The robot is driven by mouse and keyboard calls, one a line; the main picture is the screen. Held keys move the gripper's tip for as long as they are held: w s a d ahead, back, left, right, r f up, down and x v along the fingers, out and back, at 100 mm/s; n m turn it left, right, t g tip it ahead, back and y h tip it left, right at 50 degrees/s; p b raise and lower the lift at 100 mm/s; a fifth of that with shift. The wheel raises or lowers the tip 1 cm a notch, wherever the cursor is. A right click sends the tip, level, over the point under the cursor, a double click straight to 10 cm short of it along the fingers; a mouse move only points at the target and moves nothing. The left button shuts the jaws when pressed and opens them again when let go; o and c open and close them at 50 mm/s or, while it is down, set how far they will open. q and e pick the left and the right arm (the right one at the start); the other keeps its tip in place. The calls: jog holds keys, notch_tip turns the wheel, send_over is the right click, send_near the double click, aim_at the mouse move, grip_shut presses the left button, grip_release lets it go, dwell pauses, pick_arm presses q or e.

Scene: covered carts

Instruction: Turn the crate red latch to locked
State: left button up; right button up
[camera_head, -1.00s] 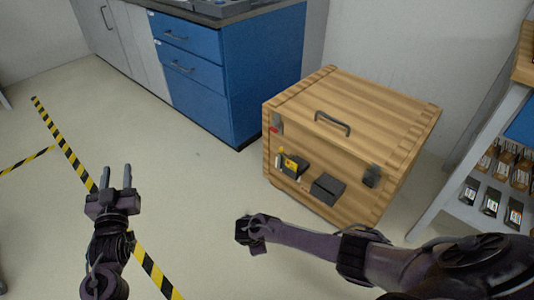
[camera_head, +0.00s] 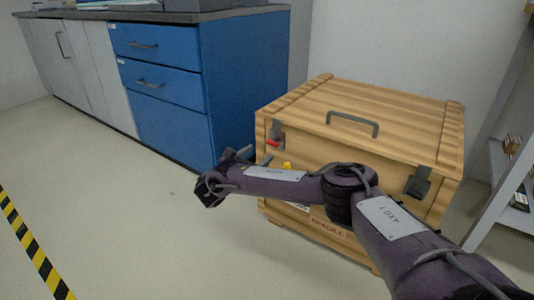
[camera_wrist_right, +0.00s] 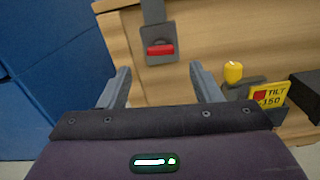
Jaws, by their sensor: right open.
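The wooden crate (camera_head: 395,118) stands on the floor right of centre in the head view. Its red latch (camera_head: 272,143) is at the upper left of the front face; in the wrist view the latch (camera_wrist_right: 160,50) is a red bar lying level on a grey plate. My right gripper (camera_head: 252,157) is just left of and in front of the latch in the head view. In the wrist view its jaws (camera_wrist_right: 159,70) are apart and empty, with the latch beyond the gap, not touched. My left gripper is out of view.
A dark latch (camera_head: 418,183) is at the front's right. A yellow knob (camera_wrist_right: 233,72) and a TILT tag (camera_wrist_right: 269,96) are right of the red latch. Blue drawers (camera_head: 165,85) stand left of the crate, a shelf (camera_head: 495,205) right.

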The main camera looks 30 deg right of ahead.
aim_at(271, 145)
jog(key=b+x, duration=0.4)
jog(key=x, duration=0.3)
jog(key=shift+c, duration=0.5)
jog(key=c, duration=0.9)
